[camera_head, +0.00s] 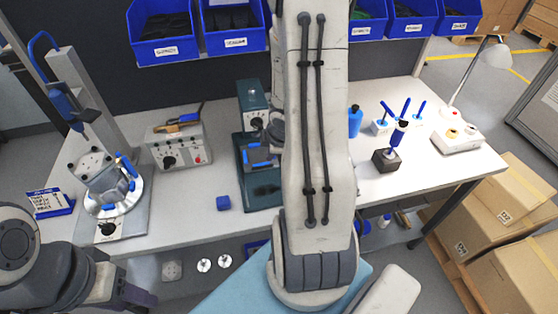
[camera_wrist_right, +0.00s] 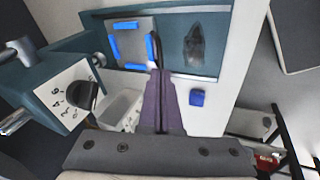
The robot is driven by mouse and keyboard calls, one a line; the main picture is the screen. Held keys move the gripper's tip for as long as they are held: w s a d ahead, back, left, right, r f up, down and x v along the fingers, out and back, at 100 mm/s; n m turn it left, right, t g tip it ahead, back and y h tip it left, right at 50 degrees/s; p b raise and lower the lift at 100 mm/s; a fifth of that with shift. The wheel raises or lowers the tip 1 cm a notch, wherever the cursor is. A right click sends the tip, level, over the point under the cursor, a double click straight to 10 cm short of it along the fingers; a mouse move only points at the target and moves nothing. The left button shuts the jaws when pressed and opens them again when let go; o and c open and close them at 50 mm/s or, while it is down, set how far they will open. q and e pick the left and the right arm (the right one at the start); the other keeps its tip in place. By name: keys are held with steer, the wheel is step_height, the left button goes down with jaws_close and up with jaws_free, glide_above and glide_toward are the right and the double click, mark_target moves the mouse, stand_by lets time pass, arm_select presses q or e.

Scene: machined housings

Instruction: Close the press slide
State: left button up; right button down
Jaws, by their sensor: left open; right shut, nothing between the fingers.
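The teal press (camera_head: 251,103) stands mid-table in the head view, partly hidden by my right arm. Its slide is a grey plate (camera_head: 259,156) edged with blue strips. In the right wrist view the slide (camera_wrist_right: 130,42) lies in the teal bed (camera_wrist_right: 222,25), beside a dark marked area (camera_wrist_right: 206,45). My right gripper (camera_wrist_right: 154,72) is shut and empty, its fingertips at the slide's edge by a blue strip; contact is unclear. My left gripper (camera_head: 138,297) is open and empty, low at the left, away from the press.
A small blue cube (camera_head: 223,202) lies near the table's front edge; it also shows in the right wrist view (camera_wrist_right: 197,97). A control box (camera_head: 180,147) stands left of the press, and a fixture with a round base (camera_head: 118,195) further left. Blue bins (camera_head: 161,45) hang behind.

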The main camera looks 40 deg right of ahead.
steer(key=s+d+f+t+y+p, duration=0.1)
steer(key=s+d+f+t, duration=0.1)
steer(key=s+d, duration=0.15)
steer(key=s+d+f+t+y, duration=0.1)
steer(key=s+d+f, duration=0.1)
steer(key=s, duration=0.3)
steer(key=shift+n, duration=0.4)
steer(key=x, duration=0.3)
steer(key=p+x, duration=0.1)
steer(key=x, duration=0.6)
steer(key=shift+w+a+f, duration=0.1)
steer(key=shift+a+f, duration=0.05)
steer(key=shift+a, duration=0.2)
steer(key=shift+w+d+r+p, duration=0.25)
steer(key=shift+w+d+p, duration=0.55)
steer(key=shift+w+p, duration=0.35)
steer(key=shift+w+d+f, duration=0.2)
steer(key=shift+w+d, duration=0.15)
steer(key=shift+w, duration=0.15)
steer(key=shift+w, duration=0.1)
